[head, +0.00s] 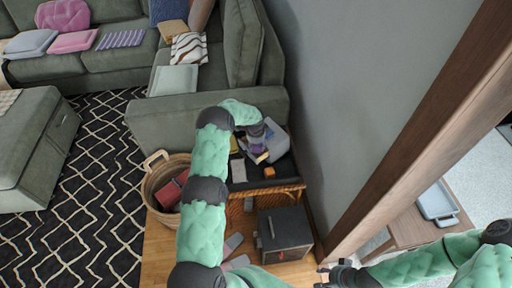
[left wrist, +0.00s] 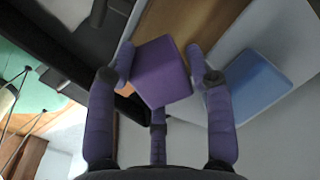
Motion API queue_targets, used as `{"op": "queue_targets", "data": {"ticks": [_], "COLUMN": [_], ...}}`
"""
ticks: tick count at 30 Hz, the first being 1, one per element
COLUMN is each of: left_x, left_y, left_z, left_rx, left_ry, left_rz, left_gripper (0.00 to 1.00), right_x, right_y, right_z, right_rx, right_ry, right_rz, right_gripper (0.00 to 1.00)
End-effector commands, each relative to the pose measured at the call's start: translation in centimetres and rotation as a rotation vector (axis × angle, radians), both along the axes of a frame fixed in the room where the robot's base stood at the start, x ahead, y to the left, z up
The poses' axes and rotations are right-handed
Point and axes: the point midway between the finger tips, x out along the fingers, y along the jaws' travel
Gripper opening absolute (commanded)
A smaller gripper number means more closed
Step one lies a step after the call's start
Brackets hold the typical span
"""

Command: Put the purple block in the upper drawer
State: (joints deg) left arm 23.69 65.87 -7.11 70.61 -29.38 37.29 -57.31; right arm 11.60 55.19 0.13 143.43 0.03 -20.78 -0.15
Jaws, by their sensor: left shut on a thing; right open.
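The purple block (left wrist: 162,74) is held between the purple fingers of my left gripper (head: 260,148) in the left wrist view. In the head view this gripper is over the back of a dark-topped side table, beside a grey object; the block cannot be told apart from the fingers there. A small dark cabinet (head: 286,228) stands in front of the side table. Which part is the upper drawer, and whether it is open, I cannot tell. My right gripper (head: 338,274) is open and empty at the bottom edge, low and right of the cabinet.
The side table (head: 268,186) also bears an orange block (head: 269,172) and a grey flat item (head: 238,171). A wicker basket (head: 152,187) stands left of it. A grey wall (head: 365,90) and a wooden post (head: 415,115) bound the right. A green sofa (head: 180,108) is behind.

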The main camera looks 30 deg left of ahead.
Motion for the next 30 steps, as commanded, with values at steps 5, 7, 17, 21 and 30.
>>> {"op": "queue_targets", "data": {"ticks": [5, 7, 17, 21, 30], "left_x": [1.0, 1.3, 1.4, 1.4, 1.3], "left_y": [0.7, 0.9, 1.1, 1.1, 1.1], "left_z": [-2.4, -2.4, -2.1, -2.5, -2.8], "left_rx": [-0.002, -0.002, -0.001, -0.002, -0.001], "left_ry": [-0.002, -0.002, -0.003, -0.002, -0.001], "left_rz": [-0.002, -0.002, -0.002, -0.002, -0.002], "left_gripper": [0.0, 0.0, 0.0, 0.0, 0.76], "right_x": [0.0, 0.0, 0.0, 0.0, 0.0], "right_y": [0.0, 0.0, 0.0, 0.0, 0.0], "right_z": [-2.2, -2.5, -2.4, -2.8, -3.1], "right_rx": [0.0, 0.0, 0.0, 0.0, 0.0], "right_ry": [0.001, 0.001, 0.001, 0.0, 0.001], "right_rz": [0.0, 0.0, 0.0, 0.0, 0.0], "right_gripper": [0.45, 0.45, 0.45, 0.45, 0.45]}}
